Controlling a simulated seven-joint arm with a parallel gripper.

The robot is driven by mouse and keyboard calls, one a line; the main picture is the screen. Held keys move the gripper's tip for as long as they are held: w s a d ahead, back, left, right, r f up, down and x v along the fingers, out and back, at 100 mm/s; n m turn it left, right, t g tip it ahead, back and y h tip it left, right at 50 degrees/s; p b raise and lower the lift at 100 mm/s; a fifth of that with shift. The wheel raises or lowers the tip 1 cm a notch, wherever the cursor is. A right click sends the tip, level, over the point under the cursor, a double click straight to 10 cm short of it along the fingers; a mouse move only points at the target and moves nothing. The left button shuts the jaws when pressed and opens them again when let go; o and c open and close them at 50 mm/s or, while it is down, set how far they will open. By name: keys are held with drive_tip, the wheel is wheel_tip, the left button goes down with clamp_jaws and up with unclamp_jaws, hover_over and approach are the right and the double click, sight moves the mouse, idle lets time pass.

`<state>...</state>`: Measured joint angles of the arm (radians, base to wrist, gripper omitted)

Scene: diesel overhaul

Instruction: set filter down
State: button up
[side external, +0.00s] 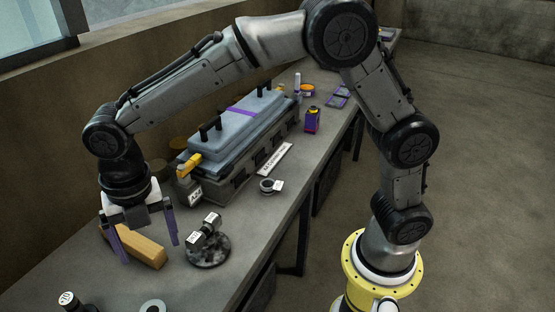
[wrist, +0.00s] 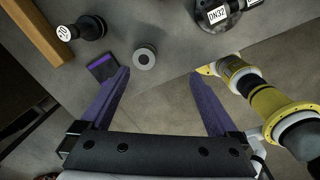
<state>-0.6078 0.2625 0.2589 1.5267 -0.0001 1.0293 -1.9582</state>
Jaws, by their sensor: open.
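My gripper (side external: 150,253) is open, with its two purple fingers spread and pointing down. In the wrist view the space between my fingertips (wrist: 158,76) is empty. A short grey cylinder with a central hole (wrist: 145,57) stands on the bench just beyond the fingertips, apart from them. It looks like the filter, but no label shows. It also appears at the bottom edge of the side view (side external: 152,306), partly cut off. A flat dark piece with a purple stripe (wrist: 103,67) lies by the left finger, which partly hides it.
A wooden block (side external: 138,250) lies on the grey bench behind my fingers. A black knobbed part labelled 10 (wrist: 88,27) stands near the cylinder. A DN32 fitting (side external: 207,228) rests on a dark round base (side external: 210,254). The engine block (side external: 235,130) is farther back; the bench edge is close.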

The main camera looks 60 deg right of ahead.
drive_tip(key=s+d+r+m+t, duration=0.1)
drive_tip(key=s+d+r+m, duration=0.35)
drive_tip(key=d+m, duration=0.3)
drive_tip(key=s+d+r+m+t, duration=0.1)
drive_tip(key=s+d+r+m, duration=0.2)
drive_tip(key=d+r+m, duration=0.45)
drive_tip(key=s+d+f+m+t, duration=0.1)
drive_tip(key=s+d+f+m, duration=0.1)
drive_tip(key=s+d+m, duration=0.3)
drive_tip(key=s+d+f+m+t, duration=0.2)
drive_tip(key=s+d+m, duration=0.3)
drive_tip(key=s+m, duration=0.3)
drive_tip(key=shift+d+f+m, duration=0.25)
drive_tip(key=shift+d+m, duration=0.1)
drive_tip(key=shift+m, duration=0.35)
